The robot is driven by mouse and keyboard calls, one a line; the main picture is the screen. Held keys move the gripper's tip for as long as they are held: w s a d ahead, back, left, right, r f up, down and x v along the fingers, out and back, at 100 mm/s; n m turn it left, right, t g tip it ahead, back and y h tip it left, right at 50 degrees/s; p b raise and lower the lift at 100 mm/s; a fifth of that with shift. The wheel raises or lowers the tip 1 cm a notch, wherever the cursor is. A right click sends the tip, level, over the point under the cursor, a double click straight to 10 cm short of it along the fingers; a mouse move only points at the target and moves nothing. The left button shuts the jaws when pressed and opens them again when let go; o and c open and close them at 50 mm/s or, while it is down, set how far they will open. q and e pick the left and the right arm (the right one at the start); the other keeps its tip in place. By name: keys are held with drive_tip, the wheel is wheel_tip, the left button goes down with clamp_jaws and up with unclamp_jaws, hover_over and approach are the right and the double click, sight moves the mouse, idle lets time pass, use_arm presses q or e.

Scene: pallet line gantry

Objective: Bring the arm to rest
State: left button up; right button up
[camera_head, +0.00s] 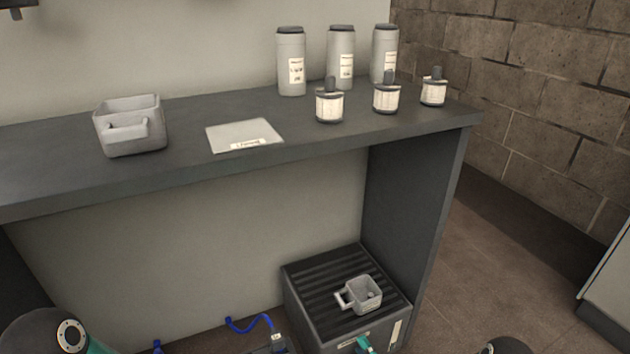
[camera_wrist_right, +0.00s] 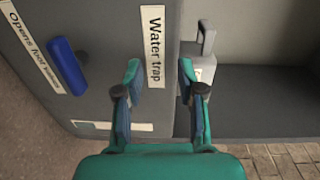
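My right gripper (camera_head: 364,345) shows only as a small teal tip at the bottom edge of the head view, in front of a dark ribbed-top box. In the right wrist view my right gripper (camera_wrist_right: 160,74) has its two fingers apart, with nothing between them. Beyond the fingers is a grey front with a "Water trap" label (camera_wrist_right: 154,45). Part of my left arm (camera_head: 55,335) shows at the bottom left of the head view. My left gripper cannot be made out.
A grey bench (camera_head: 185,170) holds a bin (camera_head: 130,138), a white plate (camera_head: 240,132), several bottles and small jars. Below it, a grey cup (camera_head: 362,295) sits on the ribbed box (camera_head: 315,265). A blue handle (camera_wrist_right: 67,65) stands left of the fingers. Open floor lies right of the bench.

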drive_tip(key=shift+s+a+r+n+g+p, duration=0.2)
drive_tip(key=shift+a+n+g+p, duration=0.15)
drive_tip(key=shift+n+g, duration=0.2)
drive_tip(key=s+a+r+n+g+h+p, duration=0.1)
drive_tip(key=s+r+n+g+p, duration=0.25)
drive_tip(key=s, duration=0.55)
drive_tip(key=s+a+r+n+g+p, duration=0.1)
drive_tip(key=s+a+n+g+p, duration=0.1)
drive_tip(key=s+n+g, duration=0.35)
drive_tip(key=s+a+r+n+g+h+p, duration=0.1)
drive_tip(key=s+r+n+g+p, duration=0.15)
drive_tip(key=s+g, duration=0.65)
wheel_tip(320, 180, up, 35)
drive_tip(key=s+t+p, duration=0.2)
drive_tip(key=t+p, duration=0.1)
drive_tip(key=p, duration=3.3)
drive_tip(key=shift+s+m, duration=0.15)
drive_tip(key=shift+m, duration=0.25)
